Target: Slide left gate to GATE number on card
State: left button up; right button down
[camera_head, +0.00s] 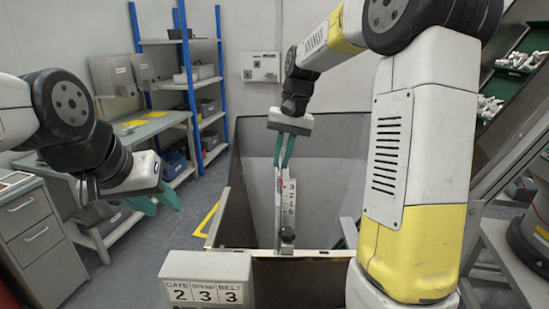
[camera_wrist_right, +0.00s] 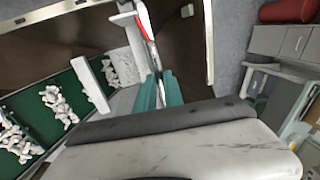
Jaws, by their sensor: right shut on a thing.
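The card (camera_head: 207,292) at the front reads GATE 2, SPEED 3, BELT 3. A pale upright scale (camera_head: 291,205) with digits, 3 at its top, stands in the grey bin. A thin gate handle with a red mark (camera_head: 280,183) is beside the scale, near its upper end. My right gripper (camera_head: 281,165) points down, its teal fingers shut on the top of this gate handle. In the right wrist view the fingers (camera_wrist_right: 159,88) close on the handle (camera_wrist_right: 153,55), its red part beyond them. My left gripper (camera_head: 155,201) is open and empty at the left, away from the gate.
The bin's grey walls (camera_head: 340,140) surround the scale. A black knob (camera_head: 287,233) is at the scale's foot. A workbench (camera_head: 150,130) and drawer cabinet (camera_head: 40,235) stand at left. Green trays of white parts (camera_wrist_right: 62,110) show in the right wrist view.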

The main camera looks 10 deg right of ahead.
dwell(0.4)
notch_tip(320, 180, down, 2)
jog(key=shift+f, duration=0.25)
jog(key=c, duration=1.5)
grip_release()
jog(key=shift+o, duration=0.2)
jog(key=shift+r, duration=0.1)
notch_tip(320, 180, up, 8)
jog(key=d, duration=0.1)
jog(key=shift+d+f, duration=0.25)
jog(key=shift+s, duration=0.15)
